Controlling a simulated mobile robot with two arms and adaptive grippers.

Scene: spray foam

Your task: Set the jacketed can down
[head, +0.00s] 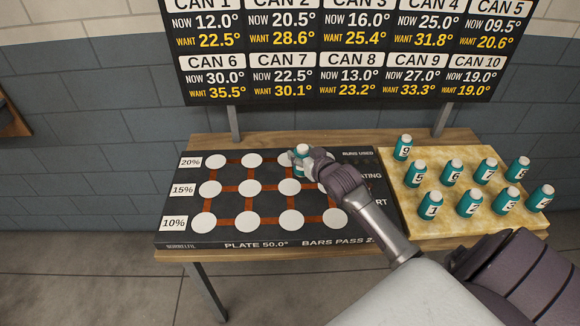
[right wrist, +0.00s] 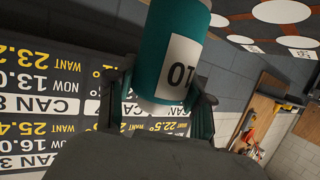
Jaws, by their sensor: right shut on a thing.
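My right gripper (head: 307,160) is shut on a teal can with a white cap (head: 301,150). In the right wrist view this jacketed can (right wrist: 175,45) carries the label 10, and its base is cut off by the frame edge. The can is over the 20% row of the black plate board (head: 180,226), around the third and fourth white discs. My gripper and arm hide part of that corner. I cannot tell whether the can touches the board. My left gripper is not in view.
A yellowish slab (head: 400,213) to the right holds several numbered teal cans, including can 9 (head: 403,147) at its back left. A temperature sign (head: 350,50) stands behind the wooden table (head: 300,140). The left and middle discs of the board are bare.

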